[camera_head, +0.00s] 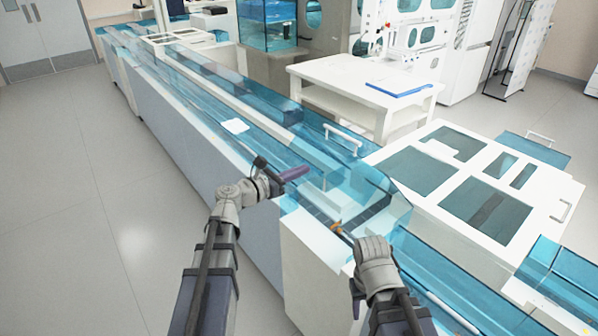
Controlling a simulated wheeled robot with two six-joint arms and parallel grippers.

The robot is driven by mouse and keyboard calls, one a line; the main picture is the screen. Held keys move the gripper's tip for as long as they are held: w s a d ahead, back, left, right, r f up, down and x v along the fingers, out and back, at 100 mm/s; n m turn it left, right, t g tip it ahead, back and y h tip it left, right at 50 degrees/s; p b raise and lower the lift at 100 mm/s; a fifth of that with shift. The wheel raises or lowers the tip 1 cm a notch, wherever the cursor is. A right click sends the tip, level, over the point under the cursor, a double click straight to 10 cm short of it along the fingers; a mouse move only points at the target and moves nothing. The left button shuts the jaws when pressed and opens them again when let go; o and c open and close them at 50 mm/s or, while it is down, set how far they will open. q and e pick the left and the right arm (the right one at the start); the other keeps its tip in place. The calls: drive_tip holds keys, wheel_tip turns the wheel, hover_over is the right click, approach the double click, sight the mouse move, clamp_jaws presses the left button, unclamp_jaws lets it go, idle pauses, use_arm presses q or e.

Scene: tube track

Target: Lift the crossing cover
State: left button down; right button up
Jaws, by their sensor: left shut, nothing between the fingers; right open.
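A clear blue cover (360,172) with a white handle (343,139) along its far side lies over the track where it meets the wide white section. It looks like the crossing cover and appears lowered. My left gripper (293,173) is shut and empty, at the near left side of this cover. I cannot tell whether it touches the cover. My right gripper (338,229) is open near the cover's near end, in front of the white housing. It is small in view, and its exact gap to the cover is unclear.
The long tube track (200,85) with clear blue covers runs to the back left. A white panel with blue windows (475,205) lies to the right. A white table (352,75) with a blue item (399,90) stands behind. The floor at left is clear.

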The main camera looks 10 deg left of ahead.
use_arm(q)
drive_tip(key=shift+w+d+r+p, duration=0.15)
drive_tip(key=shift+r+p, duration=0.15)
drive_tip(key=shift+p, duration=0.2)
